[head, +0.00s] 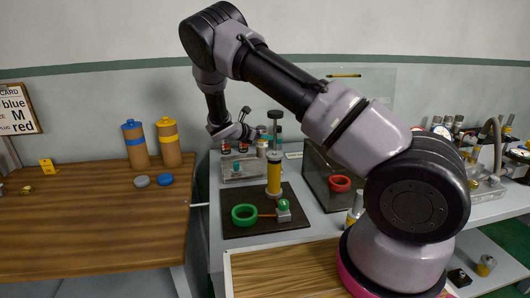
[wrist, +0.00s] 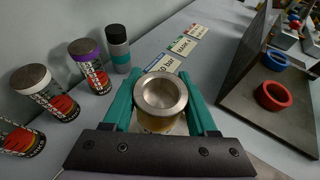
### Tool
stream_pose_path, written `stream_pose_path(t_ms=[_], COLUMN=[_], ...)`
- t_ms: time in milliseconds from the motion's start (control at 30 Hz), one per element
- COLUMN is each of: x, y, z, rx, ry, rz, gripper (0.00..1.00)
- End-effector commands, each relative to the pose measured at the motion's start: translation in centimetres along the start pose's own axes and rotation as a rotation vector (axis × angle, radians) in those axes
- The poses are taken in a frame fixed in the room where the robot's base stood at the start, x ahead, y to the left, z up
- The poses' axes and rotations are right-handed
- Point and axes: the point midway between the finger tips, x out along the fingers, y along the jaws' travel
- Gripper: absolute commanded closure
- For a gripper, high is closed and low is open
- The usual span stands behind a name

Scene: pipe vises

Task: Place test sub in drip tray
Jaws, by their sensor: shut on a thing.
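My gripper (wrist: 160,105) has teal fingers closed on both sides of the test sub (wrist: 160,93), a short part with a round silver metal collar, a hollow top and a yellowish body below. The lower end of the part is hidden in the wrist view. A shallow grey tray (head: 240,176), which looks like the drip tray, lies on the bench to the left, with a small teal piece in it.
Several labelled cans (wrist: 45,91) stand left of my gripper. A panel with red (wrist: 273,96) and blue rings is at right. Bench between them is mostly clear.

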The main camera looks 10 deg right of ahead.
Motion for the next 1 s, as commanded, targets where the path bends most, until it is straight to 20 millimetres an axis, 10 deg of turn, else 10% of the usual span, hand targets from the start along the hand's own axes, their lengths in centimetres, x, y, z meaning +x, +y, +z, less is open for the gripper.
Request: stream_pose_path(t_ms=[833, 867, 933, 1000], x=[2.1, 2.1, 2.1, 2.1], y=[0.0, 0.0, 0.0, 0.0], z=[-4.9, -5.0, -5.0, -5.0], rx=[0.002, 0.001, 0.001, 0.001], ry=[-0.002, -0.001, -0.001, 0.000], rz=[0.000, 0.000, 0.000, 0.000], gripper=[1.00, 0.34, 0.12, 0.12])
